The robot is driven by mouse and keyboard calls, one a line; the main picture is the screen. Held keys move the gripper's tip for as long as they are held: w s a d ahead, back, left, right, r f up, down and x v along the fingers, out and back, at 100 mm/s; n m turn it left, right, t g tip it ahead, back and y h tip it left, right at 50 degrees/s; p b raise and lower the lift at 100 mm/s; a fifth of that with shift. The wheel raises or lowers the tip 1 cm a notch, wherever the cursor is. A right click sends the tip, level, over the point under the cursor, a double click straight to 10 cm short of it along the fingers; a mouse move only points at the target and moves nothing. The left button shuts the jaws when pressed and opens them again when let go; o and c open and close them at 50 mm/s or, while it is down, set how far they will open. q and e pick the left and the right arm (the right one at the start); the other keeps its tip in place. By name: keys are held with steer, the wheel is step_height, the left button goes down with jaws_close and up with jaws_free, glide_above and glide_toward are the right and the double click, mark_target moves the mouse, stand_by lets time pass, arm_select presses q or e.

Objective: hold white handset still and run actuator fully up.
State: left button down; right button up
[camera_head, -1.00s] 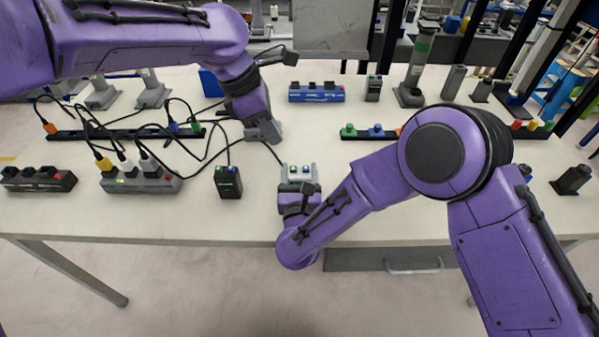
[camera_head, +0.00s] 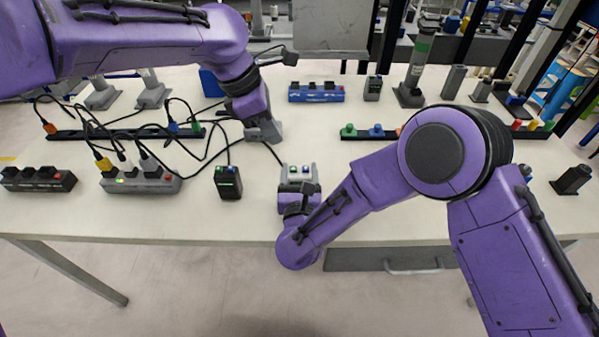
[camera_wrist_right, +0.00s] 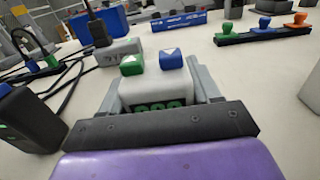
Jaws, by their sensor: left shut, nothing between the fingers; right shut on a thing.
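The white handset (camera_head: 299,173), with one green and one blue button on top, is upright near the front edge of the table. My right gripper (camera_head: 299,188) is shut on it; the right wrist view shows the handset (camera_wrist_right: 155,92) between the grey fingers, both buttons uncovered. My left gripper (camera_head: 265,134) is shut and empty, behind and left of the handset, apart from it. Grey upright columns stand at the back: two at left (camera_head: 151,90) and a taller one with a green band (camera_head: 416,65). Which one is the handset's actuator I cannot tell.
A black handset (camera_head: 228,183) stands left of the white one. Grey (camera_head: 142,182) and black (camera_head: 38,179) power strips and loose cables crowd the left. A blue strip (camera_head: 317,93) lies behind. A rail with coloured knobs (camera_head: 376,134) is at right.

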mark_target(290, 170)
stand_by(0.8)
arm_select(q)
steer(key=d+m+t+h, duration=0.1)
steer(key=d+r+m+t+h, duration=0.1)
steer(key=t, duration=0.1)
steer(key=d+r+m+t+h, duration=0.1)
steer(key=shift+d+t, duration=0.2)
steer(key=shift+t, duration=0.2)
steer(key=shift+f, duration=4.45)
steer(key=shift+f, duration=0.4)
